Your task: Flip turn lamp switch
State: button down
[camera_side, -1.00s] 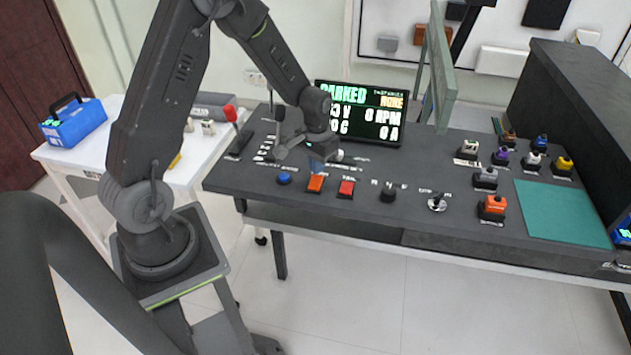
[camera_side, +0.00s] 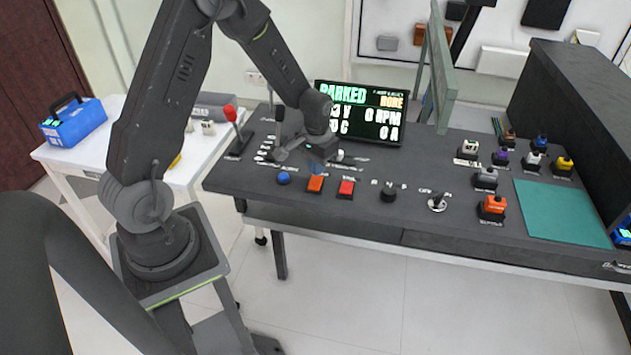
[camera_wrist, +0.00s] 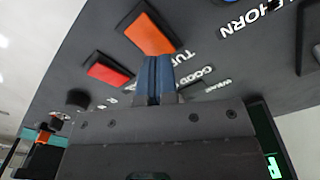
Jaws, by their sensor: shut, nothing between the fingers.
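The orange rocker switch (camera_side: 315,183) sits on the dark console between a blue button and a red rocker. In the wrist view the orange rocker (camera_wrist: 150,35) is beside a partly covered label beginning "TU". My gripper (camera_side: 317,167) is shut and empty, with its blue fingertips pointing down just behind the orange rocker. In the wrist view the shut fingertips (camera_wrist: 157,62) are at the near edge of the orange rocker. I cannot tell whether they touch it. The fingers hide part of the label.
The blue horn button (camera_side: 284,178) is left of the orange rocker, and the red rocker (camera_side: 346,188) is right of it. A black knob (camera_side: 388,194) is farther right. A red-topped lever (camera_side: 232,118) stands at the left. The display (camera_side: 361,113) behind reads PARKED.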

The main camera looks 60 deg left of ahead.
jog(key=shift+f, duration=1.05)
dwell(0.4)
jog(key=shift+r, duration=3.55)
jog(key=shift+r, duration=0.1)
notch_tip(320, 180, up, 9)
jog(key=t, duration=0.2)
send_over(317, 178)
jog(key=s+d, duration=0.3)
jog(key=d, duration=0.2)
jog(key=s+d+r+m+t, duration=0.1)
jog(key=s+d+r, duration=0.3)
jog(key=s, duration=0.3)
jog(key=s+d+r+m+t, duration=0.2)
jog(key=s+d+r, duration=0.3)
jog(key=s, duration=0.3)
jog(key=shift+d+r+t, duration=0.15)
jog(key=shift+r+t, duration=0.15)
jog(key=shift+r, duration=0.55)
